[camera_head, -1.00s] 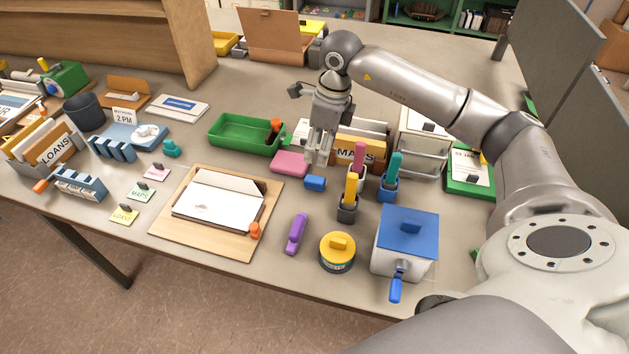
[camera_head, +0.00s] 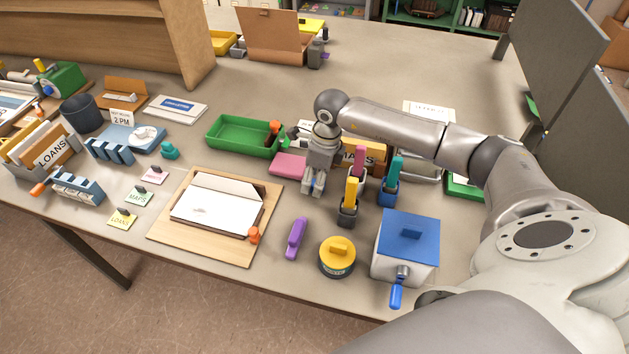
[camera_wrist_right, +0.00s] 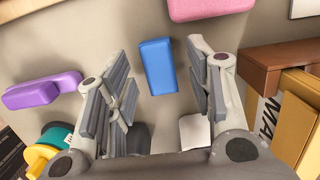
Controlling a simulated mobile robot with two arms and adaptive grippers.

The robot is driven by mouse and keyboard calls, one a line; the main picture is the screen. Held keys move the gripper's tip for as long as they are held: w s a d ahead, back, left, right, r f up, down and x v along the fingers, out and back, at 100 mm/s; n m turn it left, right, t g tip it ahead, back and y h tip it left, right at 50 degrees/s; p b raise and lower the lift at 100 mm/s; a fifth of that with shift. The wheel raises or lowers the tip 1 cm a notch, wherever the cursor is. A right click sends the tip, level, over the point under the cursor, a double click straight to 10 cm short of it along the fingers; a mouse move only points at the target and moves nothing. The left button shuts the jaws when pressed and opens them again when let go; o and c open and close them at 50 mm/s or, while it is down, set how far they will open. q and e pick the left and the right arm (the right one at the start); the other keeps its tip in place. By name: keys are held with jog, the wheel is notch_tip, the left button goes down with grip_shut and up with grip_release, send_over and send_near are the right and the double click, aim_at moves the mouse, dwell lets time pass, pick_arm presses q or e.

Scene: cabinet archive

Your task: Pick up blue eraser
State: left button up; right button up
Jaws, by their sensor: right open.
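The blue eraser (camera_wrist_right: 158,66) is a small rounded block lying on the table. In the right wrist view it is between and just beyond the fingers of my right gripper (camera_wrist_right: 162,95), with a gap on each side. My right gripper is open and empty. In the head view my right gripper (camera_head: 314,190) points down at the table and hides the eraser there. My left gripper is not in view.
A pink block (camera_head: 288,164) lies behind my right gripper. A pen cup (camera_head: 348,214) and the MAPS file box (camera_head: 366,160) stand close to its right. A purple object (camera_head: 296,238) lies in front. A green tray (camera_head: 244,136) is behind left.

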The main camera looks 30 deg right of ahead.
jog(key=shift+a+f, duration=0.15)
jog(key=shift+f, duration=0.65)
jog(key=shift+w+f, duration=0.15)
jog(key=shift+c, duration=0.2)
grip_shut()
